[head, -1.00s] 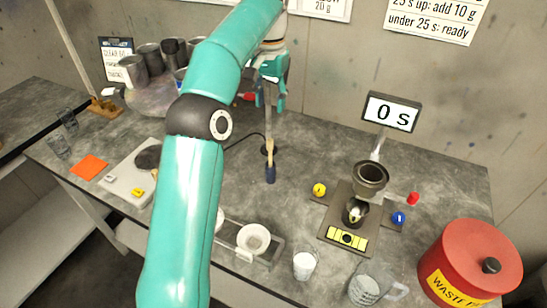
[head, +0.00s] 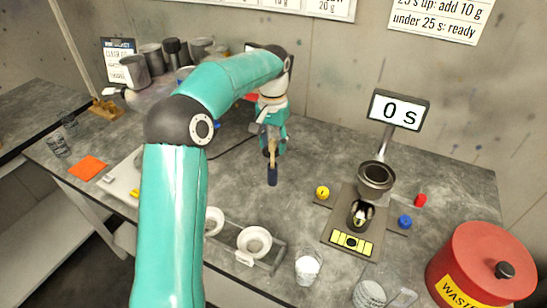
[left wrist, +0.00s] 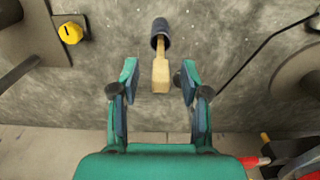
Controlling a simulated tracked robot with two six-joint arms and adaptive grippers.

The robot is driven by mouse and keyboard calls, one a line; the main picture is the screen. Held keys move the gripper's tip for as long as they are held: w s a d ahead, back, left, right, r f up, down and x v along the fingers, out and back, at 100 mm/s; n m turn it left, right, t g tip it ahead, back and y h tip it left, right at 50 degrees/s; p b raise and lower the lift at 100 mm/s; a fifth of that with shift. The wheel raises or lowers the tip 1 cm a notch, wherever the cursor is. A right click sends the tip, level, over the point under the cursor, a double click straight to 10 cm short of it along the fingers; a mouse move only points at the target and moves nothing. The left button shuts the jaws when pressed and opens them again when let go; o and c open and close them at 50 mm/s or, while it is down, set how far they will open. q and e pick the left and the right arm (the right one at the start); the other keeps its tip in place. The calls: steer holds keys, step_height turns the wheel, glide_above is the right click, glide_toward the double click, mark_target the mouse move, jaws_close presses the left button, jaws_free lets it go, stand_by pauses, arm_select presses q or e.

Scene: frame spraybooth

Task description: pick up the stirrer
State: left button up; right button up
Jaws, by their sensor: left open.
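The stirrer (head: 271,160) is a pale wooden stick with its lower end in a dark blue cylinder, standing on the grey worktop. In the left wrist view its wooden part (left wrist: 161,73) points toward the gap between the fingers, with the dark blue cylinder (left wrist: 160,34) beyond. My left gripper (head: 268,143) is open and close above the stirrer, partly hiding its top in the head view. In the left wrist view the open left gripper (left wrist: 158,80) has a finger on each side of the wood, with visible gaps. My right gripper is not in view.
A stand with a dark cup (head: 375,177) and a timer display (head: 398,110) is to the right. White bowls (head: 254,241) and a glass of white material (head: 308,266) are at the front. A red waste bin (head: 480,262) is front right. Metal cups (head: 134,70) stand back left.

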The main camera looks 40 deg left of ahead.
arm_select(q)
steer(key=shift+f, duration=0.2)
steer(key=c, duration=0.9)
steer(key=shift+o, duration=0.2)
steer(key=shift+r, duration=0.1)
